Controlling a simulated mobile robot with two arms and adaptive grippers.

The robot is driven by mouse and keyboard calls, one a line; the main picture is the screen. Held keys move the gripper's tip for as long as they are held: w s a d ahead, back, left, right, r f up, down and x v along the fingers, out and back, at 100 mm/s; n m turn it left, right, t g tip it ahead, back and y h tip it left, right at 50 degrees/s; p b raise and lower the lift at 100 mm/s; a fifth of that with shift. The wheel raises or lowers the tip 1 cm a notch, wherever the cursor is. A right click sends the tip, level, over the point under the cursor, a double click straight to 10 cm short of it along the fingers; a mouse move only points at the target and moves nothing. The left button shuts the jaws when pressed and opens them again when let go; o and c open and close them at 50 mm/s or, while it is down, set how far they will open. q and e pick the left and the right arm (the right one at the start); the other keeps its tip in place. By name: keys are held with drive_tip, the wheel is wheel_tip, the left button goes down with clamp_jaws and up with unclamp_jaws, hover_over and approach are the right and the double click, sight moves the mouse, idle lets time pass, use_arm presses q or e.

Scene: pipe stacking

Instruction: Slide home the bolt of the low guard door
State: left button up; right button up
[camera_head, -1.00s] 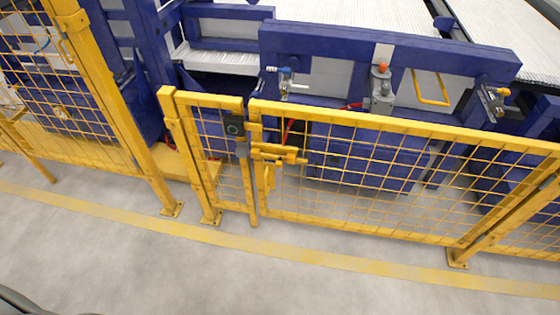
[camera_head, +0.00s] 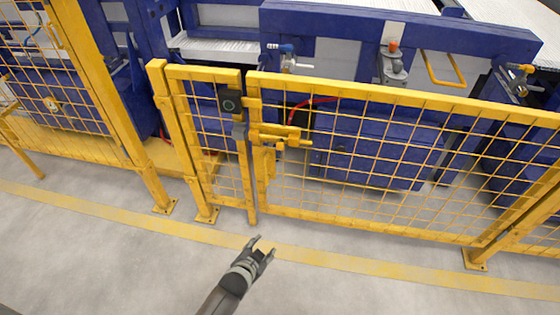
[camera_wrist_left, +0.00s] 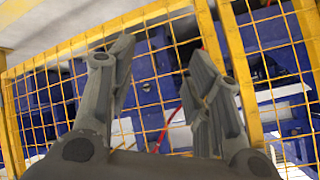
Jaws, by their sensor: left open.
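The low guard door (camera_head: 390,162) is a wide yellow mesh panel in the head view. Its yellow bolt (camera_head: 285,137) sits near the top left of the panel, its bar lying roughly level; whether it enters the neighbouring frame is too small to tell. A yellow handle (camera_head: 266,164) hangs below it. My left gripper (camera_head: 258,246) is open and empty, in front of the fence and well below the bolt in the picture. In the left wrist view its open fingers (camera_wrist_left: 160,78) face yellow mesh, and I cannot make out the bolt there. My right gripper is out of view.
A narrow mesh panel (camera_head: 212,135) with a dark latch box (camera_head: 231,104) stands left of the door. A taller fence (camera_head: 60,85) is further left. Blue machinery (camera_head: 375,150) stands behind. The grey floor (camera_head: 380,292) in front is clear, with a yellow line.

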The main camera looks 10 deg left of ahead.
use_arm(q)
drive_tip(key=w+d+r+m+t+b, duration=0.15)
drive_tip(key=w+r+t+b, duration=0.35)
drive_tip(key=w+r, duration=0.5)
drive_tip(key=m+t+b, duration=0.1)
drive_tip(key=t+b, duration=0.2)
drive_tip(key=b, duration=0.3)
approach(280, 148)
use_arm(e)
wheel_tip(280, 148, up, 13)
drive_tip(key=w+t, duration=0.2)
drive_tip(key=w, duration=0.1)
use_arm(q)
drive_tip(key=w+b, duration=0.1)
drive_tip(key=w, duration=0.4)
drive_tip(key=shift+w+d, duration=0.1)
drive_tip(key=shift+d, duration=0.05)
drive_tip(key=w+b, duration=0.1)
drive_tip(key=w, duration=0.3)
drive_tip(key=shift+w+d, duration=0.15)
drive_tip(key=shift+w, duration=0.55)
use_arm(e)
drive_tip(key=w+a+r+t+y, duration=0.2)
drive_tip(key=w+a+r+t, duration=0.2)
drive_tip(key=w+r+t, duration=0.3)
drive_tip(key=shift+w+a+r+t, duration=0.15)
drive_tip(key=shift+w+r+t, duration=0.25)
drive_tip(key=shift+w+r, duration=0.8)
